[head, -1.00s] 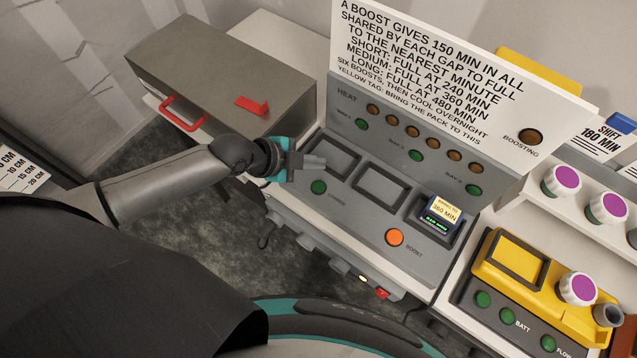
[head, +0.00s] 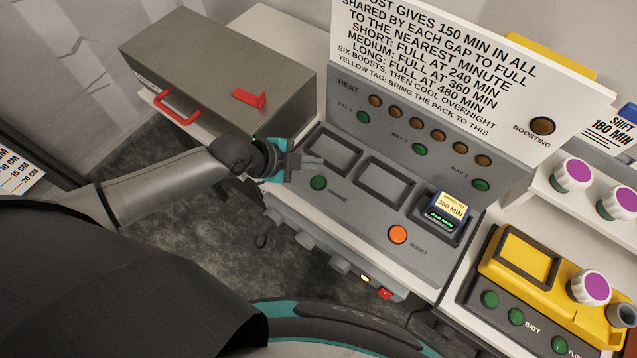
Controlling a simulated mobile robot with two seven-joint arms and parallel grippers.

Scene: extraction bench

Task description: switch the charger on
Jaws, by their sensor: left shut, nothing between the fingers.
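The charger (head: 345,215) is a grey console with three square bays and a sloped panel labelled HEAT. Its right bay holds a dark pack (head: 443,217) with a yellow tag that reads 360 MIN and a green-lit display. A green button (head: 318,183) sits below the left bay, its label too small to read surely. An orange BOOST button (head: 398,234) is below the right bay. A small red switch (head: 384,293) is on the front lower edge beside a lit lamp (head: 365,278). My left gripper (head: 312,161) is shut and empty, by the left bay, above the green button. My right gripper is out of view.
A metal case (head: 215,70) with red handle and latch stands left of the charger. A yellow device (head: 505,270) with green buttons and a shelf of purple-topped knobs (head: 572,175) are at the right. A large instruction sign (head: 430,60) stands behind the charger.

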